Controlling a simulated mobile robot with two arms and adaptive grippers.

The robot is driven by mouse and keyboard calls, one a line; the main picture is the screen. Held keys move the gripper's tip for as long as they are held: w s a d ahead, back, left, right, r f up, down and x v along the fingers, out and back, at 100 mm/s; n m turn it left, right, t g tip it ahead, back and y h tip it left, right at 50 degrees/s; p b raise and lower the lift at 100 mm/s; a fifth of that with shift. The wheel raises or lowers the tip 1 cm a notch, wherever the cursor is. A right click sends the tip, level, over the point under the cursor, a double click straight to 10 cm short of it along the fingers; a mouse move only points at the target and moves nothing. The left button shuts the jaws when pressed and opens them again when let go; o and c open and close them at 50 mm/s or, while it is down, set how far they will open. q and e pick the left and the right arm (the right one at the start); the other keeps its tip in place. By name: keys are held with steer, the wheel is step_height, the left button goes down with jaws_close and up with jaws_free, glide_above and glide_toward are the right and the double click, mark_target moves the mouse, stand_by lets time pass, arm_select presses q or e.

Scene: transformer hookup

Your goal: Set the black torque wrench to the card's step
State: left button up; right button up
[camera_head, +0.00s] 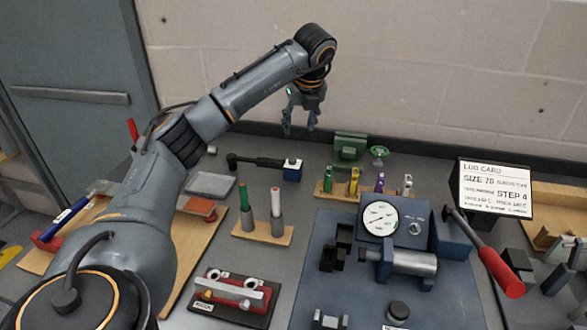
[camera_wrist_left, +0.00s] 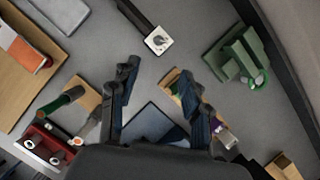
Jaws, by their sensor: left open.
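The black torque wrench (camera_head: 262,162) lies on the grey bench near the back wall, its black shaft ending at the right in a blue block with a pale top. My left gripper (camera_head: 299,128) hangs above and behind the wrench, open and empty. In the left wrist view its fingers (camera_wrist_left: 158,72) are spread, apart from the wrench. The lug card (camera_head: 495,189) stands at the right and reads "SIZE 70" and "STEP 4".
A green device (camera_head: 350,146) stands right of the wrench. A wooden rack with coloured pieces (camera_head: 334,190) and a blue gauge unit (camera_head: 380,218) are nearer. A red-handled tool (camera_head: 500,272) lies at the right.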

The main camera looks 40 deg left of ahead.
mark_target(293, 159)
arm_select(q)
steer(key=p+x, duration=0.2)
steer(key=x, duration=1.2)
steer(key=shift+p, duration=0.3)
steer(key=shift+c, duration=0.2)
jaws_close()
